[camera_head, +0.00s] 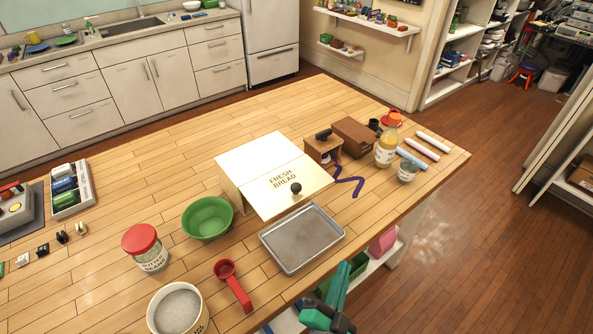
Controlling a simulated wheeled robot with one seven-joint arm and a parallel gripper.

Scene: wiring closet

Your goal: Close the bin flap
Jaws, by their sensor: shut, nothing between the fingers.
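The bread bin (254,157) is a cream box with wooden sides, standing on the wooden counter. Its cream flap (275,201) is lettered FRESH BREAD and has a dark round knob (296,188) near its free edge. The flap hangs from the top front edge and sticks out forward at a slant, so it stands open. It hides the bin's inside. Teal and dark parts of what looks like my arm show at the bottom, in front of the counter's edge. I cannot make out my gripper there.
A grey metal tray (301,239) lies just in front of the flap. A green bowl (207,218) stands to the left. A red scoop (232,284) and red-lidded jar (145,248) are nearer.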

